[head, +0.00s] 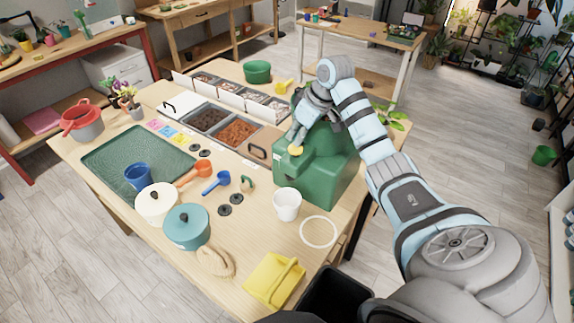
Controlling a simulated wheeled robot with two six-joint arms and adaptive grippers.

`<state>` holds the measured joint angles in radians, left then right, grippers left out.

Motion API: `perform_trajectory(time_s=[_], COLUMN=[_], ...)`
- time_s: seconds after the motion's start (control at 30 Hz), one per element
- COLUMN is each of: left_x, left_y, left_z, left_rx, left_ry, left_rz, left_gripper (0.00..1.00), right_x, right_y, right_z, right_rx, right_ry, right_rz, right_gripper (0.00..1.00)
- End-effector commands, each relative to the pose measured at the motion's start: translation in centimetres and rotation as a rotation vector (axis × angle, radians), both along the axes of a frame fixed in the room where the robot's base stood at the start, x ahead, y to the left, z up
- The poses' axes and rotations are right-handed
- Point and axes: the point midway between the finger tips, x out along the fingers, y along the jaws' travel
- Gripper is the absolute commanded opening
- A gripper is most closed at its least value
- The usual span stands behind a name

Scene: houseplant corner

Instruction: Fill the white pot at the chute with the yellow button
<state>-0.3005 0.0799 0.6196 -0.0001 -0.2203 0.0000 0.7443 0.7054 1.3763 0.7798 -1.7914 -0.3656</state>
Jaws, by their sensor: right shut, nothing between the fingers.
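The green chute (327,172) stands at the right end of the wooden table. Its yellow button (295,150) is on the upper left side. The white pot (287,205) stands upright on the table in front of the chute; I cannot see its contents clearly. My right gripper (299,137) is shut and empty, its fingertips at or just above the yellow button; I cannot tell whether they touch it. The right arm passes over the chute and hides part of it. My left gripper is not in view.
A white ring (318,231) lies right of the pot. A yellow dustpan (272,280) lies at the front edge. A teal lidded pot (186,226), a cream pot (157,203) and scoops are to the left. Soil bins (236,133) are behind. Some bare table surrounds the white pot.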

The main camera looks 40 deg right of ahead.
Motion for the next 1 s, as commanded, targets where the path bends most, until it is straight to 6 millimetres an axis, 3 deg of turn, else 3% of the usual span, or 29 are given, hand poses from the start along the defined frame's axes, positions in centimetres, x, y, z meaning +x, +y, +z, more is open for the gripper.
perform_trajectory(time_s=[0.53, 1.0], left_x=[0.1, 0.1], left_y=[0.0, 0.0], left_z=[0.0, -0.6], left_rx=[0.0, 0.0], left_ry=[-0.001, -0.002], left_rz=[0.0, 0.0], left_gripper=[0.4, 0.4], right_x=[0.0, 0.0], right_y=[0.0, 0.0], right_z=[-0.1, -1.9], right_rx=[0.0, 0.0], right_ry=[0.0, 0.001], right_rz=[0.0, 0.0], right_gripper=[0.0, 0.0])
